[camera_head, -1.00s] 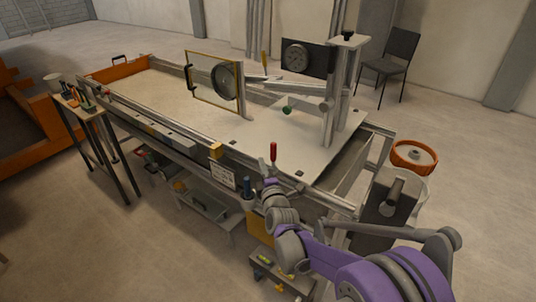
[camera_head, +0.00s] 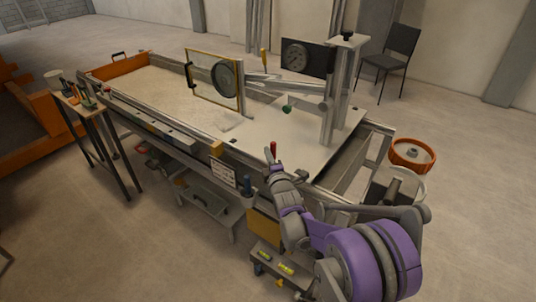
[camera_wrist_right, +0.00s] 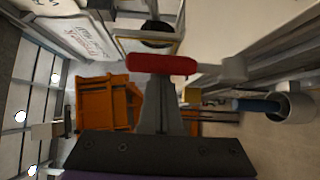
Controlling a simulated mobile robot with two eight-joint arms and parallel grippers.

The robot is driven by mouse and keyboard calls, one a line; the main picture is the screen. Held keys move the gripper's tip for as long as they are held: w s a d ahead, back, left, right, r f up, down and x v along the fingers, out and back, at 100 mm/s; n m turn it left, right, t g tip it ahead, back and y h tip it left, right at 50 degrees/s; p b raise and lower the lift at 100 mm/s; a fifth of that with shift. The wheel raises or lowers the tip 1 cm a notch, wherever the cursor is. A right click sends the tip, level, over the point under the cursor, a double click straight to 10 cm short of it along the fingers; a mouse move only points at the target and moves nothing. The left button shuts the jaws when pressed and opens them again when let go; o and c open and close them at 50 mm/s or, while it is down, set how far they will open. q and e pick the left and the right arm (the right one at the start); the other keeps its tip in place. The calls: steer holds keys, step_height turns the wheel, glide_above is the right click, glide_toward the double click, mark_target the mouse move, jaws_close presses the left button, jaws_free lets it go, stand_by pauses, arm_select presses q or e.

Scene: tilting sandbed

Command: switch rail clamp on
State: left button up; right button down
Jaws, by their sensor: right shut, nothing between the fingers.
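The rail clamp's lever with a red handle (camera_head: 273,148) stands upright at the near rail of the sandbed (camera_head: 180,93). In the wrist view the red handle (camera_wrist_right: 160,64) lies across the picture just past the fingertips. My right gripper (camera_head: 268,156) is shut and empty, close beside the lever, and hides its lower part. In the wrist view the shut fingers of this gripper (camera_wrist_right: 163,88) point at the handle; I cannot tell whether they touch it. My left gripper is not in view.
A framed glass panel (camera_head: 200,97) and a grey post (camera_head: 333,105) stand on the bed. A yellow-handled lever (camera_head: 264,60) is at the far rail. A blue-handled tool (camera_head: 247,184) stands in a holder at the near side.

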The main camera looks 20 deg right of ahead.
arm_select(q)
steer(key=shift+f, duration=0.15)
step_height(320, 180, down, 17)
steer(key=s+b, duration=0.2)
steer(key=b, duration=1.3)
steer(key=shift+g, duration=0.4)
arm_select(e)
steer(key=s+d+f+m+t+h, duration=0.2)
steer(key=m+h, duration=0.4)
steer(key=m, duration=0.3)
steer(key=s+d+f+m+t+h, duration=0.3)
steer(key=s+f+m+h, duration=0.1)
steer(key=m+h, duration=0.3)
steer(key=shift+s+m+t, duration=0.3)
steer(key=shift+s+m, duration=0.05)
steer(key=shift+m, duration=0.55)
steer(key=shift+d, duration=0.1)
